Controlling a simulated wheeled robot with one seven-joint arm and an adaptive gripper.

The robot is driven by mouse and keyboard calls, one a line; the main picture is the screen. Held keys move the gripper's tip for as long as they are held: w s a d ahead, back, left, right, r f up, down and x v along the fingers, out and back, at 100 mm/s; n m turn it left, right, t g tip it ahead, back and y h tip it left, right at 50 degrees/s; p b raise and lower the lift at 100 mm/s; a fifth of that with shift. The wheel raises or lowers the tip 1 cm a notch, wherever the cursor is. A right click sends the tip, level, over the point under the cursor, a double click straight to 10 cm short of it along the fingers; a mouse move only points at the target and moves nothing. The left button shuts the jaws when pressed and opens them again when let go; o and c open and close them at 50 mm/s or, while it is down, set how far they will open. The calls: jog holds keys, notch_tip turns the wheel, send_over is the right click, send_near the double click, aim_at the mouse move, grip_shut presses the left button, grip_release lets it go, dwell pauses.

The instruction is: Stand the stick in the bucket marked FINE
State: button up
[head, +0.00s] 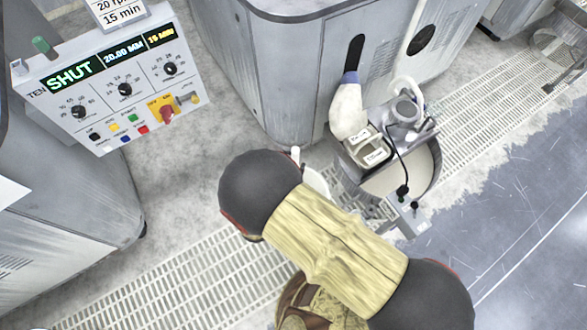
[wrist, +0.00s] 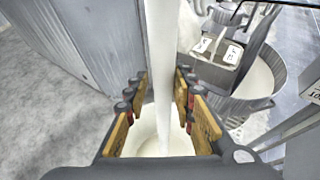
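A long white stick (wrist: 162,50) runs down the middle of the wrist view, between the two fingers of my gripper (wrist: 161,90). The fingers have tan pads and stand apart, with a narrow gap beside the stick. The stick's lower end reaches into or in front of a white round bucket (wrist: 150,143) below the fingers. In the head view my arm covers most of this; a small part of a white rim (head: 316,181) shows beside it. I cannot read a FINE mark on this bucket.
A grey machine cabinet (head: 285,75) is behind. A control panel (head: 110,85) reading SHUT is at upper left. Slotted grating (head: 165,290) crosses the floor.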

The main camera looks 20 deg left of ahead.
jog(key=shift+o, duration=1.4)
jog(key=v, duration=0.7)
jog(key=shift+s, duration=0.2)
jog(key=shift+r, duration=0.1)
